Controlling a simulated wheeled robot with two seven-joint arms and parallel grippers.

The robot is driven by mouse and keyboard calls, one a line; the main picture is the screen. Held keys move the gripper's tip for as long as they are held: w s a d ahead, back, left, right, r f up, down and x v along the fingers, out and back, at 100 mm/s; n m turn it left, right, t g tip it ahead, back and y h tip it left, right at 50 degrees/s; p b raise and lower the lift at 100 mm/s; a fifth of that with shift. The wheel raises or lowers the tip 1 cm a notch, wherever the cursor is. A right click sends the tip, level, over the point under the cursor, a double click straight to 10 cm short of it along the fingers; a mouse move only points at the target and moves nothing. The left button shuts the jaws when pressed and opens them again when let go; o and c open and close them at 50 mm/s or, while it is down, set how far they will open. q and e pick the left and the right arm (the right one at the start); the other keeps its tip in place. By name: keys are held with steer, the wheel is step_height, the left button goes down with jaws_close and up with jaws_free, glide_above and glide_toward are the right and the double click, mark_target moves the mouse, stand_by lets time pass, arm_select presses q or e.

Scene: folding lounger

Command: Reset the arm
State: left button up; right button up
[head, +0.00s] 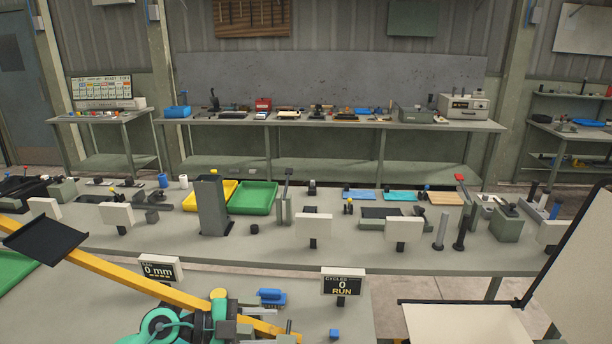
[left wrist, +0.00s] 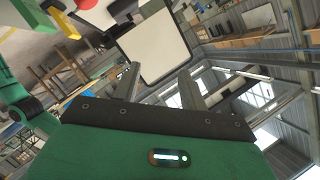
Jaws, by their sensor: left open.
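My left gripper (left wrist: 160,82) is open in the left wrist view. Its two grey fingers stand apart and nothing is between them. Beyond the fingertips is a white panel with a dark edge (left wrist: 160,45); I cannot tell if they touch it. In the head view a green and dark jointed assembly (head: 172,324) sits at the bottom edge, partly cut off; I cannot make out gripper fingers on it. A pale folding panel with black edges stands at the right, with an upright part (head: 580,265) and a flat part (head: 465,325). My right gripper is not seen.
A yellow beam (head: 120,277) with a black plate (head: 45,240) crosses the near bench at left. Signs reading 0 mm (head: 160,269) and CYCLES 0 RUN (head: 343,285) stand near it. A long grey bench (head: 270,235) with green (head: 253,198) and yellow (head: 203,205) trays lies beyond.

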arm_select(q)
step_height(320, 180, up, 7)
steer(key=a+n+t+y, duration=0.1)
steer(key=a+n+t, duration=0.2)
steer(key=n+t, duration=0.95)
steer(key=s+a+f+n+t+y, duration=0.2)
steer(key=a+f+n+y, duration=0.6)
steer(key=y, duration=0.5)
steer(key=s+a+f+n+g+y, duration=0.25)
steer(key=s+a+f+g, duration=0.25)
steer(key=s+f+g, duration=0.5)
steer(key=s+d+f+m+g+h, duration=0.1)
steer(key=s+f+g, duration=0.15)
steer(key=s, duration=0.55)
steer(key=s+d+f+g+h, duration=0.1)
steer(key=s+f+g, duration=0.1)
steer(key=s+f, duration=0.35)
step_height(320, 180, down, 30)
steer(key=s+g, duration=0.1)
steer(key=s, duration=0.1)
steer(key=s+a+f, duration=0.1)
steer(key=s+f, duration=0.8)
steer(key=s+a+f+g, duration=0.1)
steer(key=s+a+f, duration=0.1)
steer(key=s+f, duration=0.7)
steer(key=shift+s+a+f+g, duration=0.3)
steer(key=shift+s+f, duration=0.1)
steer(key=shift+s, duration=0.15)
